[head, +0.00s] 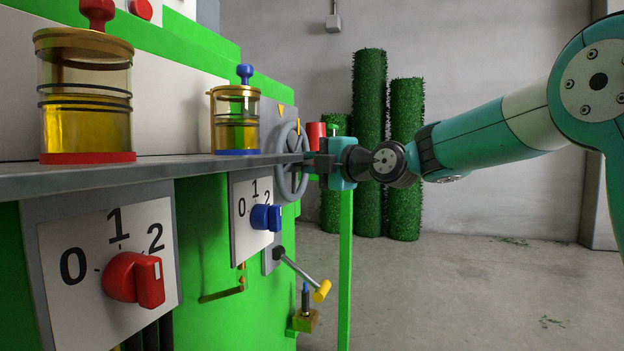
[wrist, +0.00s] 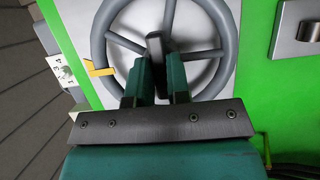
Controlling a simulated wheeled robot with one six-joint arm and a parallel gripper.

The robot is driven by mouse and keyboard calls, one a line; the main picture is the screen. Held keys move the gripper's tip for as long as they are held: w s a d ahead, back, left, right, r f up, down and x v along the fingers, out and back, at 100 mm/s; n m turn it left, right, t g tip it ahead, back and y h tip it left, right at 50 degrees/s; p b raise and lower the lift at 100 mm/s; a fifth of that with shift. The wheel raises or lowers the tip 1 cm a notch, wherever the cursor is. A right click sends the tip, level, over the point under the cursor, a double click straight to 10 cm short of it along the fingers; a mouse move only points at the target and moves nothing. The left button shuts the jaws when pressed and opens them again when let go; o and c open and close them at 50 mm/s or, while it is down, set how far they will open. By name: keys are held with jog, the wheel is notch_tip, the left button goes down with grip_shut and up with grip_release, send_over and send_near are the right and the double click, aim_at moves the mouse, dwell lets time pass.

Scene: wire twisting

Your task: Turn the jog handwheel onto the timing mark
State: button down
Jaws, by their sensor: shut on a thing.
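The grey spoked handwheel (head: 291,178) is on the green machine's side panel, and it fills the upper middle of the wrist view (wrist: 228,22). My gripper (head: 308,163) reaches it from the right. In the wrist view my gripper (wrist: 157,70) is shut on a dark upright piece of the handwheel in front of the wheel's face. The fingers hide part of the wheel, so I cannot tell exactly how that piece joins it. A yellow pointer (wrist: 98,69) sits at the rim's left in the wrist view. A yellow triangle mark (head: 281,110) is above the wheel in the head view.
A grey shelf (head: 150,175) with two oil jars runs along the machine. Below are a red dial (head: 134,279), a blue dial (head: 265,217) and a yellow-tipped lever (head: 322,290). Green rolls (head: 369,140) stand behind my gripper. The floor at right is clear.

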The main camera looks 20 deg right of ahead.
dwell(0.3)
jog(key=c, duration=1.1)
grip_release()
jog(key=p+v, duration=0.1)
jog(key=v, duration=1.6)
jog(key=shift+s, duration=0.25)
